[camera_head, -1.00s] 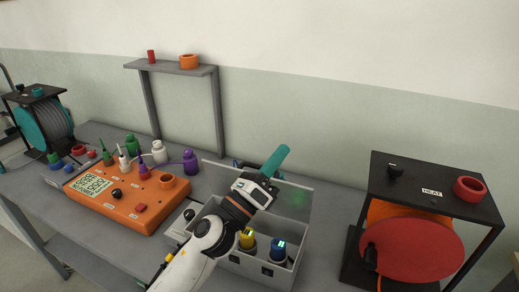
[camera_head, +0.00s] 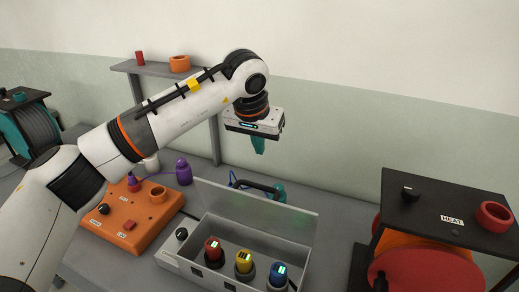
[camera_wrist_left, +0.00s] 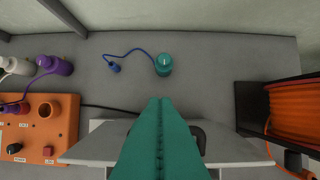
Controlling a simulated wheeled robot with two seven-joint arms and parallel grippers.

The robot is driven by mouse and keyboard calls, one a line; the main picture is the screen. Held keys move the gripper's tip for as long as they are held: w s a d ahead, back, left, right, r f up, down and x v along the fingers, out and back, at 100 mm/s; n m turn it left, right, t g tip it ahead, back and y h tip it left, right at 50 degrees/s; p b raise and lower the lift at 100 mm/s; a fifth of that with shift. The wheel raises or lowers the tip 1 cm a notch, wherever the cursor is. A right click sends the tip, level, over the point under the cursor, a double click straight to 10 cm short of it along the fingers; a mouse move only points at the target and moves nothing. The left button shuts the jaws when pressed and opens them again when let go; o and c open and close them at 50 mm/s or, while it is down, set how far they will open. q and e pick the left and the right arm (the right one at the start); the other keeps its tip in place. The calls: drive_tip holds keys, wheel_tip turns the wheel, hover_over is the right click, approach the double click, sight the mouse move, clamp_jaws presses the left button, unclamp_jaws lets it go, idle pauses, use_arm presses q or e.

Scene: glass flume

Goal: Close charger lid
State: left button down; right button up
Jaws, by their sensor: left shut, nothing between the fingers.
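The charger (camera_head: 172,254) is a grey box at the lower middle of the head view. Its see-through lid (camera_head: 255,212) stands open along the back side, tilted up, with a black handle (camera_head: 258,186) behind it. Red (camera_head: 212,248), yellow (camera_head: 244,261) and blue (camera_head: 278,274) batteries stand inside. My left gripper (camera_head: 258,146), with teal fingers, is shut and empty, pointing down above the lid and apart from it. In the left wrist view the shut fingers (camera_wrist_left: 160,105) cover part of the lid (camera_wrist_left: 85,150) and its handle (camera_wrist_left: 200,136). My right gripper is not in view.
An orange control box (camera_head: 128,220) stands left of the charger. A black stand with a red reel (camera_head: 430,265) is at the right. A teal bottle (camera_wrist_left: 163,64) and a blue cable plug (camera_wrist_left: 115,67) lie behind the lid. A grey shelf (camera_head: 140,68) stands at the back.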

sight(257, 205)
use_arm(q)
wheel_tip(257, 205, down, 8)
drive_tip(key=s+p, duration=0.1)
drive_tip(key=p, duration=0.3)
drive_tip(key=shift+a+r, duration=0.15)
drive_tip(key=shift+a, duration=0.05)
